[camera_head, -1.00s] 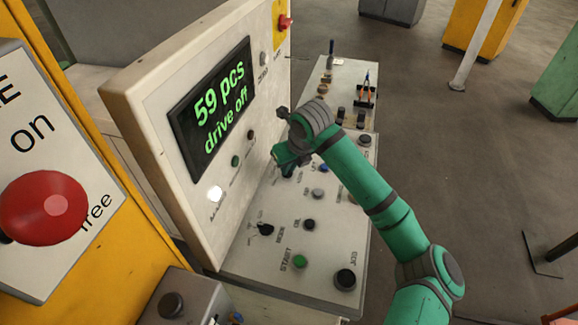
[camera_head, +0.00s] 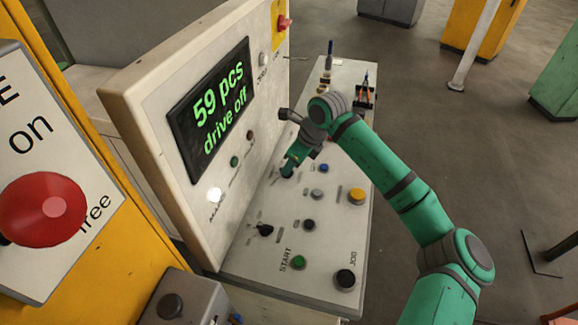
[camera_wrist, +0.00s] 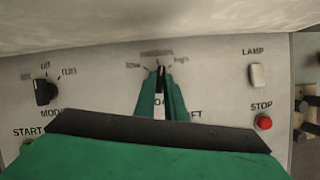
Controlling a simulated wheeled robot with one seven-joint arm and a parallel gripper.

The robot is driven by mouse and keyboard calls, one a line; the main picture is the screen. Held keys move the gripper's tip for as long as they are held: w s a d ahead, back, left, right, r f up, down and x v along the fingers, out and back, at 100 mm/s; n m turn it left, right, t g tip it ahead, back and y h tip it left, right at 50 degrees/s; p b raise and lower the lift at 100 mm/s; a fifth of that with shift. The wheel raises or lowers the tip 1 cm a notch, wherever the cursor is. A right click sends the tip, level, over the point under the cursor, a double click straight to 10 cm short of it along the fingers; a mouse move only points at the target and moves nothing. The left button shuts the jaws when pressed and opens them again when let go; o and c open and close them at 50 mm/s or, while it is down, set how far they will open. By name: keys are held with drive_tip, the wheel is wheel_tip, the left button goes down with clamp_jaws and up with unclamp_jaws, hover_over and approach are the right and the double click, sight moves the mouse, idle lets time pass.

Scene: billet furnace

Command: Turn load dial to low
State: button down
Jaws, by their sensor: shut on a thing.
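The load dial (camera_wrist: 161,71) is on the sloped panel in the wrist view, dark and mostly hidden between my fingers. A low mark shows to its left and a high mark to its right; its visible tip points about straight up, between the two marks. My gripper (camera_wrist: 161,92) is shut on the dial, with one green finger on each side. In the head view my gripper (camera_head: 288,168) reaches down to the panel below the display, and the dial there is mostly covered by the fingers.
A mode dial (camera_wrist: 45,92) is to the left; a lamp switch (camera_wrist: 257,76) and red stop button (camera_wrist: 263,122) are to the right. A yellow button (camera_head: 356,196) sits on the panel.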

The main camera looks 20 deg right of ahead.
drive_tip(key=n, duration=0.2)
drive_tip(key=n+g, duration=0.1)
drive_tip(key=n, duration=0.1)
drive_tip(key=n+g+y, duration=0.1)
drive_tip(key=n, duration=0.1)
drive_tip(key=shift+w+d+n, duration=0.2)
drive_tip(key=shift+w+n, duration=0.05)
drive_tip(key=shift+n, duration=0.05)
drive_tip(key=n+g, duration=0.1)
drive_tip(key=n, duration=0.1)
drive_tip(key=n+g, duration=0.1)
drive_tip(key=n, duration=0.2)
drive_tip(key=shift+w+y, duration=0.2)
drive_tip(key=shift+y, duration=0.1)
drive_tip(key=c, duration=1.8)
unclamp_jaws()
drive_tip(key=v, duration=1.1)
drive_tip(key=shift+w+a, duration=0.1)
drive_tip(key=shift+a, duration=0.05)
